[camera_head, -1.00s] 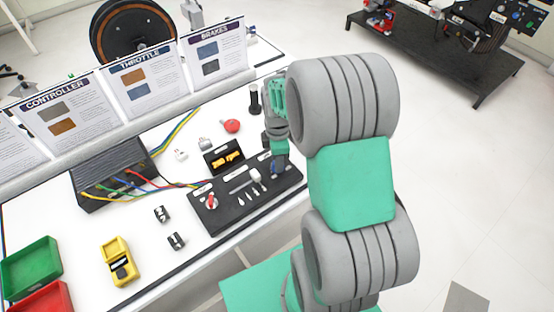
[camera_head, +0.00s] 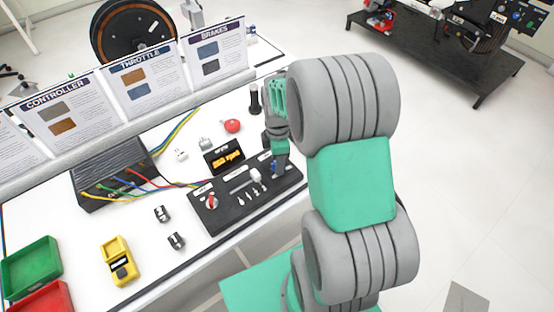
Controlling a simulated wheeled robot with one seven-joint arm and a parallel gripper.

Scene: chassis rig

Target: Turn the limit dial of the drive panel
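The black drive panel (camera_head: 222,219) lies on the white bench. It carries a red-and-white knob (camera_head: 211,202) at its left, a slider with a white handle (camera_head: 255,175), several small toggles and a small blue part (camera_head: 274,169) at its right end. Labels are too small to read, so I cannot tell for sure which control is the limit dial. My gripper (camera_head: 279,172) points down at the right end of the panel, right at the blue part. The fingers partly hide that part, and their gap does not show clearly.
A small black display with orange characters (camera_head: 226,159) stands behind the panel. A red button (camera_head: 232,126) and a black cylinder (camera_head: 255,99) are near my wrist.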

